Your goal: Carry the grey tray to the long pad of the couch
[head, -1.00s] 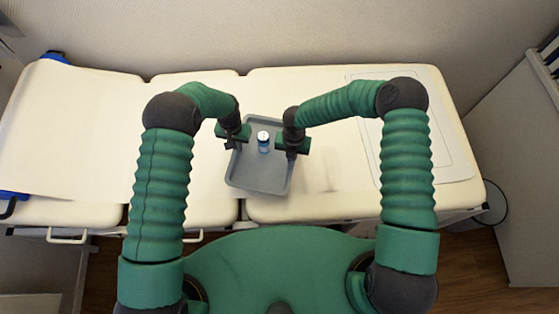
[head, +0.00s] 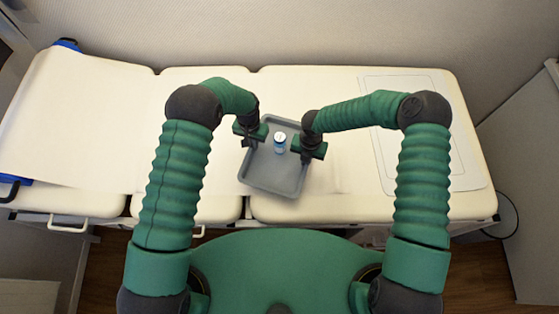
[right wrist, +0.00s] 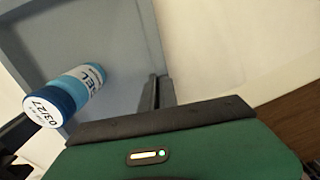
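The grey tray (head: 272,179) is held between my two grippers, turned slightly, over the left end of the couch's long pad (head: 345,185), near the seam. I cannot tell whether it touches the pad. A blue bottle (head: 280,142) with a white-topped cap stands on the tray. My left gripper (head: 251,138) is at the tray's left rim and appears closed on it; its fingertips are hard to see. My right gripper (head: 309,149) is at the right rim. In the right wrist view, the tray's rim (right wrist: 150,50) runs into the dark fingers, beside the bottle (right wrist: 65,95).
A flat outlined sheet (head: 465,150) lies on the long pad's right end. A wall (head: 300,35) runs behind the couch, and a grey cabinet (head: 530,190) stands at the right.

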